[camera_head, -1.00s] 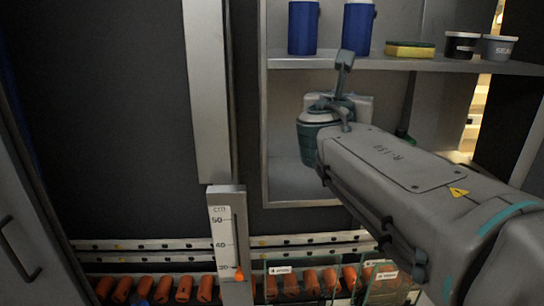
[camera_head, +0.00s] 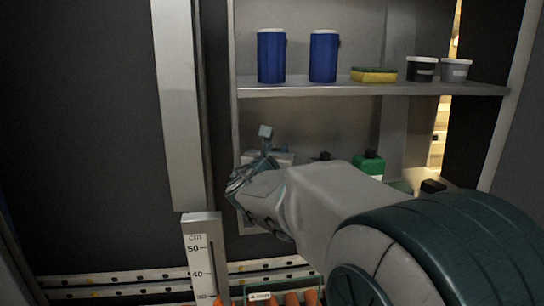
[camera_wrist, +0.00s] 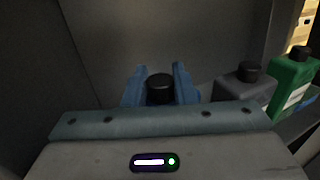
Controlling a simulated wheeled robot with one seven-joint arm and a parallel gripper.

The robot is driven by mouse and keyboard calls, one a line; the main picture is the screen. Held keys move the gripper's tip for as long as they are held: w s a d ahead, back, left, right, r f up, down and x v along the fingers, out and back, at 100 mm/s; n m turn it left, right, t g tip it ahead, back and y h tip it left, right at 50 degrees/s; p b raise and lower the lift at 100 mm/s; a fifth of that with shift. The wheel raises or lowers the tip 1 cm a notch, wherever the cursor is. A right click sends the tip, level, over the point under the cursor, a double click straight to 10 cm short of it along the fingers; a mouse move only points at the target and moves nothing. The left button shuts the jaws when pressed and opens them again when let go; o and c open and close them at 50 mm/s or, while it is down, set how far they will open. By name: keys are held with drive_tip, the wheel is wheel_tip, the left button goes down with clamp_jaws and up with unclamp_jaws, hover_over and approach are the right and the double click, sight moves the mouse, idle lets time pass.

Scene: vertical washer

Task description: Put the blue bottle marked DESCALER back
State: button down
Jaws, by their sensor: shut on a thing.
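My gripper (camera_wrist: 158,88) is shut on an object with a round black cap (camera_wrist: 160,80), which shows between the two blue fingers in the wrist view. The body below the cap is hidden, and no DESCALER mark can be read. In the head view my gripper (camera_head: 262,160) is at the left side of the cabinet's lower compartment, below the upper shelf (camera_head: 370,89). My own arm covers much of that compartment, so I cannot tell whether the held object touches the surface below.
A green bottle (camera_head: 369,165) stands in the lower compartment; it also shows in the wrist view (camera_wrist: 290,82), beside a grey black-capped container (camera_wrist: 240,90). The upper shelf holds two blue canisters (camera_head: 271,57) (camera_head: 323,57), a sponge (camera_head: 374,75) and two tubs (camera_head: 421,69) (camera_head: 456,70).

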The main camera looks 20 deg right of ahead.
drive_tip(key=shift+f, duration=0.6)
drive_tip(key=shift+f, duration=0.15)
drive_tip(key=c, duration=1.2)
unclamp_jaws()
